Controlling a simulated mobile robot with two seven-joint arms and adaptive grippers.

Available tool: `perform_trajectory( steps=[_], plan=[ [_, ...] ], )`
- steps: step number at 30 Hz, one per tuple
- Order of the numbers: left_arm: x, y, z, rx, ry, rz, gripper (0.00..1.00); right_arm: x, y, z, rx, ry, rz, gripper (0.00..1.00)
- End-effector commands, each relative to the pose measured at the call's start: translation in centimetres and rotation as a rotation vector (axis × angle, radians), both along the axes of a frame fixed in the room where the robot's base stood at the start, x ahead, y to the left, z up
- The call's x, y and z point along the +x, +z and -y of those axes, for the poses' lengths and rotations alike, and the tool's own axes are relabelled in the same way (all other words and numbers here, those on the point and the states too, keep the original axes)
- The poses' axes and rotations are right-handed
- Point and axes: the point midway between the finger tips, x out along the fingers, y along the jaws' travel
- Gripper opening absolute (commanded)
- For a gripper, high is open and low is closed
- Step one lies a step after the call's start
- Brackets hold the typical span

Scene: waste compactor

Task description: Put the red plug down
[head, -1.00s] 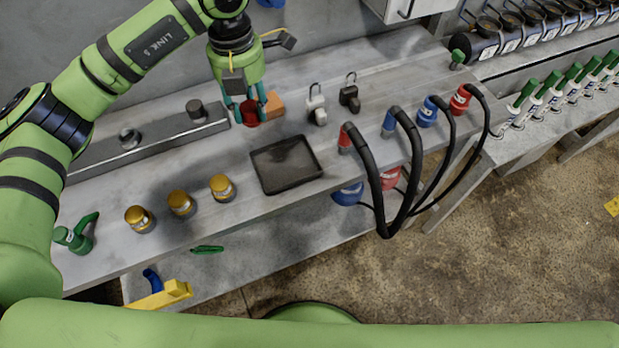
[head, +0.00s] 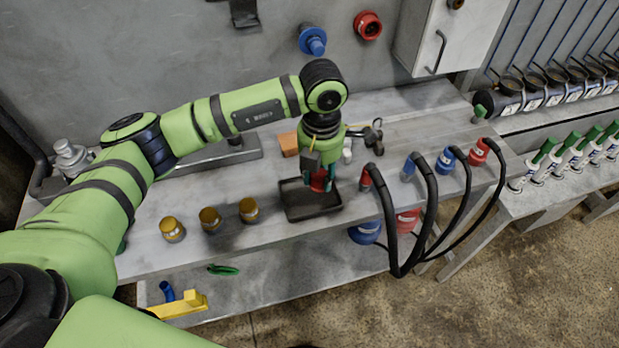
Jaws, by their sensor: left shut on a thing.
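The red plug (head: 318,181) is between the fingers of my left gripper (head: 321,184), partly hidden by them. My left gripper is shut on it, pointing down over the black tray (head: 297,212). The plug is above or inside the tray's right half; I cannot tell whether it touches the tray floor. The visible part of the tray looks empty. My right gripper is not in view.
An orange block (head: 289,143) lies behind the tray. Padlocks (head: 374,138) stand behind my gripper, partly hidden. Several yellow-capped jars (head: 211,219) stand left of the tray. A red connector with a black cable (head: 367,178) is close on the right.

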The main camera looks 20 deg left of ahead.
Motion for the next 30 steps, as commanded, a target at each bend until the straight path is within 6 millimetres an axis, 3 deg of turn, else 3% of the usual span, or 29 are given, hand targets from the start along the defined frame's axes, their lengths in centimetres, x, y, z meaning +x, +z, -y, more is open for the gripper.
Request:
perform_trajectory(
  steps=[6, 16, 28, 29, 30],
  plan=[
    [0.6, -1.4, -2.4, 0.000, 0.000, 0.000, 0.00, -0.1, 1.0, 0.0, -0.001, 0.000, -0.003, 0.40],
    [0.6, -5.2, -2.4, -0.001, 0.000, -0.003, 0.00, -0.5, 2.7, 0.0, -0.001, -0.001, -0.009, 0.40],
    [0.6, -6.0, -2.4, -0.001, -0.001, 0.000, 0.00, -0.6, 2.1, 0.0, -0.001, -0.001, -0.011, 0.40],
    [0.6, -6.0, -2.4, -0.001, -0.001, 0.000, 0.40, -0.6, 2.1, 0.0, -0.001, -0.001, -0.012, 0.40],
    [0.6, -5.9, -2.4, -0.001, -0.001, 0.000, 0.56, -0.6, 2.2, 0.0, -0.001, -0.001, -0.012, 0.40]
  ],
)
